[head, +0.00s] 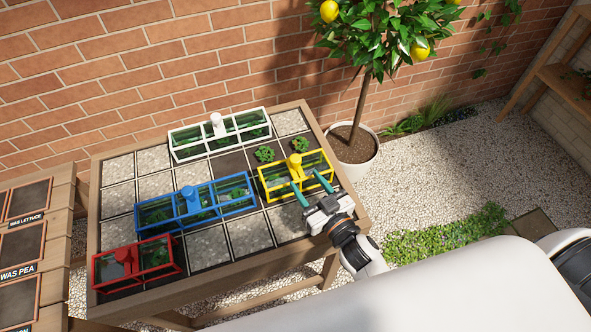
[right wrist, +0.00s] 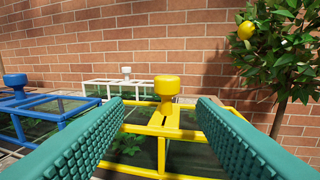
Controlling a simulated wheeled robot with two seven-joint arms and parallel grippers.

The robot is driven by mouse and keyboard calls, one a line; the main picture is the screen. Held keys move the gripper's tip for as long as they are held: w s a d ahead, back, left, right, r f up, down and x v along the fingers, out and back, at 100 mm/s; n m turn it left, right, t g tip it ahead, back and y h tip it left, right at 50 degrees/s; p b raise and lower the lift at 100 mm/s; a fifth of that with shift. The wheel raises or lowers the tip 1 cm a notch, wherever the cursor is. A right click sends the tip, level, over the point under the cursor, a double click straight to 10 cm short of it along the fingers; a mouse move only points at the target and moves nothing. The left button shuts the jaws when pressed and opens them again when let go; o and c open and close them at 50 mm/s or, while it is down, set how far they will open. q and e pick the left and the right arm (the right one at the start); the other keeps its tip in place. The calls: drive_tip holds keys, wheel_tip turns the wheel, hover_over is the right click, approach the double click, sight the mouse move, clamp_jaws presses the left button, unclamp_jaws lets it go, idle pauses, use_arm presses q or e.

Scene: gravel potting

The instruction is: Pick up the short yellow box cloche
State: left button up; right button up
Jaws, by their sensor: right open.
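The short yellow box cloche (head: 275,187) stands on the right part of the planting table, with a yellow knob (head: 295,161) on top and green plants under its clear panes. My right gripper (head: 310,183) is open at its near side, its teal fingers pointing at the knob. In the right wrist view the knob (right wrist: 167,88) appears between and beyond the two open fingers, with nothing between the pads. The yellow frame (right wrist: 180,132) sits below and ahead of the fingers. My left gripper does not show.
A long blue cloche (head: 160,217) stands left of the yellow one, a white cloche (head: 190,148) behind, and a red cloche (head: 105,266) at front left. Bare seedlings (head: 265,154) grow behind the yellow cloche. A potted lemon tree (head: 352,158) stands right of the table.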

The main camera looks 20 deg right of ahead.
sight(299, 165)
drive_tip(key=shift+x, duration=1.05)
drive_tip(key=x, duration=0.1)
drive_tip(key=p+x, duration=0.1)
drive_tip(key=x, duration=0.2)
drive_tip(key=shift+w+d+r+p, duration=0.3)
drive_tip(key=shift+w+r+p, duration=0.1)
drive_tip(key=shift+w, duration=0.1)
drive_tip(key=shift+w+a, duration=0.1)
drive_tip(key=shift+w, duration=0.2)
drive_tip(key=shift+s, duration=0.1)
drive_tip(key=shift+c, duration=0.3)
clamp_jaws()
